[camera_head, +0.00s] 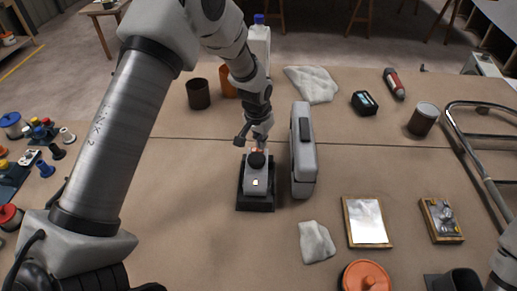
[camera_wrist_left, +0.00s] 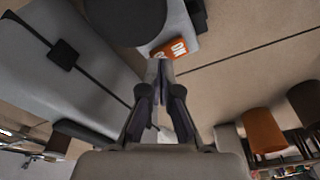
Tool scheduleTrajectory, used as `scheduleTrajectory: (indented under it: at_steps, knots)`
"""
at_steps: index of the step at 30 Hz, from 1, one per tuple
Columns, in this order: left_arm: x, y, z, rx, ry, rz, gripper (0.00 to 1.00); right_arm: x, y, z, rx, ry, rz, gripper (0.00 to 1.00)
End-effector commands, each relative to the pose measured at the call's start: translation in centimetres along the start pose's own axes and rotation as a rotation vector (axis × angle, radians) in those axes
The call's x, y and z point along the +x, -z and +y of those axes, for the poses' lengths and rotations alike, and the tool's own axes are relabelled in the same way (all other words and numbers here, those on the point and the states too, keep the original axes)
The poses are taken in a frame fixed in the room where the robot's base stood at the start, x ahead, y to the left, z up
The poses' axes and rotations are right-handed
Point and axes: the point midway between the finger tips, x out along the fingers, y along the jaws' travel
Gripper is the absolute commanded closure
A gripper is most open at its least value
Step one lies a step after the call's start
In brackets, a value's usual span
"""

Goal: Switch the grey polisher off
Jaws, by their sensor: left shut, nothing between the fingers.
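The grey polisher (camera_head: 256,184) sits on a black base in the middle of the bench, with a round black knob (camera_head: 257,161) on top. Its orange switch, with white "ON" lettering (camera_wrist_left: 176,48), shows in the left wrist view beside the knob (camera_wrist_left: 125,18). My left gripper (camera_head: 256,143) is shut and empty at the far end of the polisher. In the left wrist view its fingertips (camera_wrist_left: 161,72) are close to the switch; I cannot tell whether they touch it.
A long grey case (camera_head: 303,155) stands close to the right of the polisher. A brown cup (camera_head: 198,94), an orange cup (camera_head: 228,82) and a white bottle (camera_head: 259,42) stand behind. A cloth (camera_head: 316,241) and a framed plate (camera_head: 366,222) lie front right.

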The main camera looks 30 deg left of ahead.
Motion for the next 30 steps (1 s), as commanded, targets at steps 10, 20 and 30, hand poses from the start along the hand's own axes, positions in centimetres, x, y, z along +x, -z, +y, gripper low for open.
scheduleTrajectory:
  at_steps: [10,20,30]
  knots:
    - [0.6,-0.1,0.0,0.000,0.000,0.000,1.00,0.3,0.0,0.0,0.000,0.000,0.000,1.00]
    - [1.1,-0.2,0.0,0.000,0.000,0.000,1.00,0.5,0.0,0.0,0.000,0.000,0.000,1.00]
    - [0.7,-0.1,0.0,0.000,0.000,-0.001,1.00,0.0,0.0,0.0,0.000,0.000,0.000,1.00]
